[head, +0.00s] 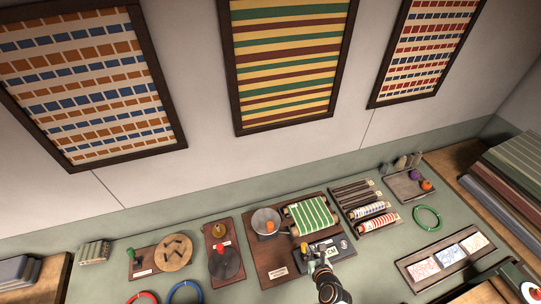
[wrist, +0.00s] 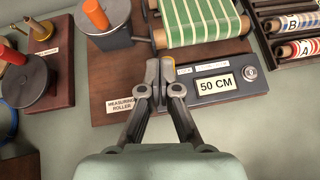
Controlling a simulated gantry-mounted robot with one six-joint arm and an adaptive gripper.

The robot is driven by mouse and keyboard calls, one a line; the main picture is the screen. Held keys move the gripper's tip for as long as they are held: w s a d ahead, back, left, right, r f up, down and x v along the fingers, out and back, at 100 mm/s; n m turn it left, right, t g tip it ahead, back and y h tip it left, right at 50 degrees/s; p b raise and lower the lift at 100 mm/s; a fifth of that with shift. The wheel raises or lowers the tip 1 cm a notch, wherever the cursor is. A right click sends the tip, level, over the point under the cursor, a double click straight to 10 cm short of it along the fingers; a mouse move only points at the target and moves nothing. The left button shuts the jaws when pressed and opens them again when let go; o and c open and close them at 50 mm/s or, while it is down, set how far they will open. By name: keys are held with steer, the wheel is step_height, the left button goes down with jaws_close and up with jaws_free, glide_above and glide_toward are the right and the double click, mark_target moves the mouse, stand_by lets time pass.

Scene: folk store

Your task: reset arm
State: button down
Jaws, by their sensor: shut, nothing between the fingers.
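My gripper (wrist: 160,68) is shut and empty in the wrist view, with its fingertips together over the front part of the brown measuring roller board (wrist: 105,82). It hangs beside the grey panel whose display (wrist: 215,86) reads 50 CM. In the head view my arm comes in from the bottom edge and its end lies in front of that board. Whether the fingertips touch the board cannot be told. A green-and-white striped roll (wrist: 205,20) lies behind the panel.
A grey drum with an orange knob (wrist: 97,14) stands left of the roll. Patterned rolls (head: 378,223) sit in a rack to the right. A green ring (head: 427,218), a blue ring (head: 185,292) and a board of cards (head: 452,257) lie on the green counter.

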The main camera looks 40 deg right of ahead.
steer(key=w+a+r+n+t+y, duration=0.1)
steer(key=w+a+r+n+y, duration=0.1)
steer(key=w+a+r+n, duration=0.65)
steer(key=w+a+r+n+t+y, duration=0.2)
steer(key=w+a+r+n, duration=0.4)
steer(key=a+r+n, duration=0.55)
steer(key=s+a+r+n+y, duration=0.1)
steer(key=s+a+r+n, duration=0.3)
steer(key=a+r+n, duration=0.4)
steer(key=s+a+r+n, duration=0.4)
steer(key=a+r+n, duration=0.4)
steer(key=r+n, duration=0.3)
steer(key=n, duration=0.3)
steer(key=shift+s+a+r+n+y, duration=0.15)
steer(key=shift+a+r+n+y, duration=0.1)
steer(key=shift+r+n+y, duration=0.15)
